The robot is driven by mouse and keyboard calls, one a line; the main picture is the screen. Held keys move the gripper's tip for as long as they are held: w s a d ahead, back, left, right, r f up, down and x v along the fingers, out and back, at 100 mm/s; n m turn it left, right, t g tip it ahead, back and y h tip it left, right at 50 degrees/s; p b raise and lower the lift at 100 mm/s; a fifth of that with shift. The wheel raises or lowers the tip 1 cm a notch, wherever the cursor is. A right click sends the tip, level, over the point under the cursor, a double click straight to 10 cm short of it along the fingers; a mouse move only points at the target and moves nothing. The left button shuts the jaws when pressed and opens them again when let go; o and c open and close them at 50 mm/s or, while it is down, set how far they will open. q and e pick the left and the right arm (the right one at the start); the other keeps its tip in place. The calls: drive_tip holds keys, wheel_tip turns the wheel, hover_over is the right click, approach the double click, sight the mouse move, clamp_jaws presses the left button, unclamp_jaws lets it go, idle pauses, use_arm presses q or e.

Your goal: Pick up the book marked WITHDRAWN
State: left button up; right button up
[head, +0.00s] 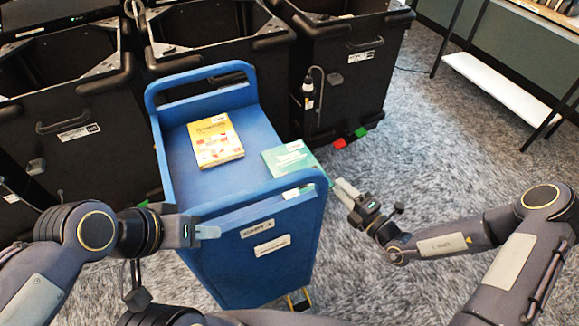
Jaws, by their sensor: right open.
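Two books lie flat on top of the blue cart (182,150). A yellow and orange book (216,140) is near the middle, and a teal-green book (288,158) is at the right side, its corner at the cart's edge. The word WITHDRAWN is not readable on either book. My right gripper (340,187) is open and empty, just right of the teal book's near corner; whether it touches cannot be told. My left gripper (208,232) is in front of the cart's near left side, away from both books. It is seen from the side, so its jaw gap is unclear.
Several black open-topped bins (330,60) stand in a row behind and left of the cart. The cart has raised blue end handles (260,200). A shelf with a white lower board (500,85) is at the upper right. Grey carpet (440,150) is clear to the right.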

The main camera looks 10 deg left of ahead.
sight(324, 172)
drive_tip(key=shift+m, duration=0.7)
drive_tip(key=x, duration=0.5)
drive_tip(key=p+x, duration=0.1)
drive_tip(key=x, duration=0.2)
drive_tip(key=shift+w+a+f, duration=0.15)
drive_tip(key=shift+a+f, duration=0.05)
drive_tip(key=shift+f, duration=0.15)
drive_tip(key=shift+c, duration=0.4)
clamp_jaws()
